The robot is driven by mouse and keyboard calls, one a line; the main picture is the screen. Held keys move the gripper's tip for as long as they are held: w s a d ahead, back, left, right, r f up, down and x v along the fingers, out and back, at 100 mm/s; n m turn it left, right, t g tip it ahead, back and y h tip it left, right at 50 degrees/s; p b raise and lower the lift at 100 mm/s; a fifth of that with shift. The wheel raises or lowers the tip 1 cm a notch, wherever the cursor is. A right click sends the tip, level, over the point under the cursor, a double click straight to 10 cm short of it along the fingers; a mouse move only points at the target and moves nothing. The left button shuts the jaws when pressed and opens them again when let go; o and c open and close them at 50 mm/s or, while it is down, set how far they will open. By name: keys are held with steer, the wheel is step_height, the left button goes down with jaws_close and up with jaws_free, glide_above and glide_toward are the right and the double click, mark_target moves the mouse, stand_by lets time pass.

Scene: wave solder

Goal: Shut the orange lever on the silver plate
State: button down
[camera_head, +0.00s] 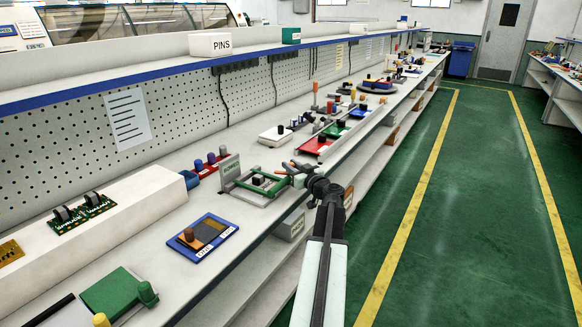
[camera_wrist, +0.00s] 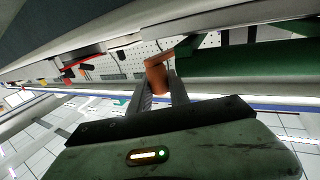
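The silver plate (camera_head: 246,196) lies on the bench near the picture's middle, with a green frame (camera_head: 262,184) and a dark block on it. The orange lever (camera_head: 288,166) is at the plate's right end, partly hidden by my gripper (camera_head: 292,170). The lever's pivot is hidden.
A blue tray (camera_head: 207,238) lies nearer on the bench, and a red plate (camera_head: 316,146) lies beyond. A red holder with several knobs (camera_head: 208,168) stands behind left. The perforated back panel (camera_head: 180,120) and shelf bound the bench. The green floor (camera_head: 480,200) at right is clear.

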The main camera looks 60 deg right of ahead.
steer(key=shift+d+n+y, duration=0.15)
steer(key=shift+n+y, duration=0.15)
steer(key=shift+y, duration=0.1)
steer(key=n+y, duration=0.1)
steer(key=d+n+t+y, duration=0.1)
steer(key=y, duration=0.1)
steer(key=shift+w+y, duration=0.2)
steer(key=shift+y, duration=0.1)
steer(key=n+y, duration=0.2)
steer(key=y, duration=0.1)
steer(key=n+y, duration=0.1)
steer(key=shift+w+d+t, duration=0.2)
steer(key=shift+d+t, duration=0.05)
steer(key=shift+t, duration=0.15)
steer(key=n+y, duration=0.1)
steer(key=y, duration=0.1)
steer(key=n+y, duration=0.1)
steer(key=y, duration=0.1)
steer(key=n+g+y, duration=0.1)
steer(key=shift+w+d+n+y, duration=0.1)
steer(key=shift+w+n+y, duration=0.25)
steer(key=shift+n+y, duration=0.05)
steer(key=shift+w+n+g+y, duration=0.15)
steer(key=shift+n+g+y, duration=0.5)
steer(key=shift+y, duration=0.35)
steer(key=shift+n+y, duration=0.25)
steer(key=shift+y, duration=0.05)
steer(key=c, duration=1.2)
jaws_free()
